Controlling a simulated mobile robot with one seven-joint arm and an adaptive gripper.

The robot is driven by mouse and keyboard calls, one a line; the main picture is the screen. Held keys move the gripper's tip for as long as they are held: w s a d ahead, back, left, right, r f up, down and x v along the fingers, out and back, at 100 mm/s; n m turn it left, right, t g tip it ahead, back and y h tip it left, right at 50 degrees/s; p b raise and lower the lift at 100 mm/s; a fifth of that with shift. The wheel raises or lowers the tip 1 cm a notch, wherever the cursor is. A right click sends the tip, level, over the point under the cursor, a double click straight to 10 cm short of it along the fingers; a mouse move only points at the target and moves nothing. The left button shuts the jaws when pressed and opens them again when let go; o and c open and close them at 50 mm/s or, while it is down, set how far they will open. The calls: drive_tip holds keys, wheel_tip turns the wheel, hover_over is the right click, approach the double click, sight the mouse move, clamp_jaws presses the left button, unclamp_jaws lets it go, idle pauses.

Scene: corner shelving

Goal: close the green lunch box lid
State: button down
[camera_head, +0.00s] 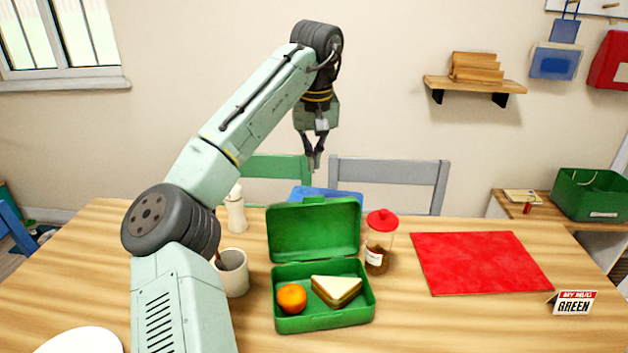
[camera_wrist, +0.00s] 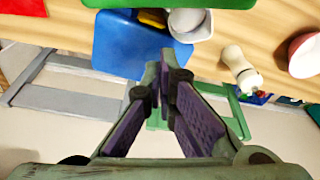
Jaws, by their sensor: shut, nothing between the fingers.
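The green lunch box (camera_head: 325,322) stands open on the wooden table, in the middle of the head view. Its lid (camera_head: 314,230) is raised nearly upright at the back edge. An orange (camera_head: 292,298) and a sandwich (camera_head: 336,290) lie inside the base. My gripper (camera_head: 315,166) is shut and empty, pointing down, above and behind the lid and apart from it. In the wrist view my gripper (camera_wrist: 167,65) shows in front of a blue item (camera_wrist: 125,50) at the table's far edge. A small piece of green shows at the top edge there.
A red mat (camera_head: 480,263) lies at the right. Green and grey chairs (camera_head: 395,172) stand behind the table.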

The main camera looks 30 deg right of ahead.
drive_tip(key=shift+s+a+f+p, duration=0.2)
drive_tip(key=shift+s+f+p, duration=0.1)
drive_tip(key=shift+s+f, duration=0.3)
drive_tip(key=shift+s+a+f+p, duration=0.25)
drive_tip(key=shift+s+f+p, duration=0.1)
drive_tip(key=shift+f, duration=0.35)
drive_tip(key=shift+s+a+f+p, duration=0.2)
drive_tip(key=shift+s+f+p, duration=0.1)
drive_tip(key=shift+s+f, duration=0.3)
drive_tip(key=shift+w, duration=0.1)
drive_tip(key=shift+f, duration=0.15)
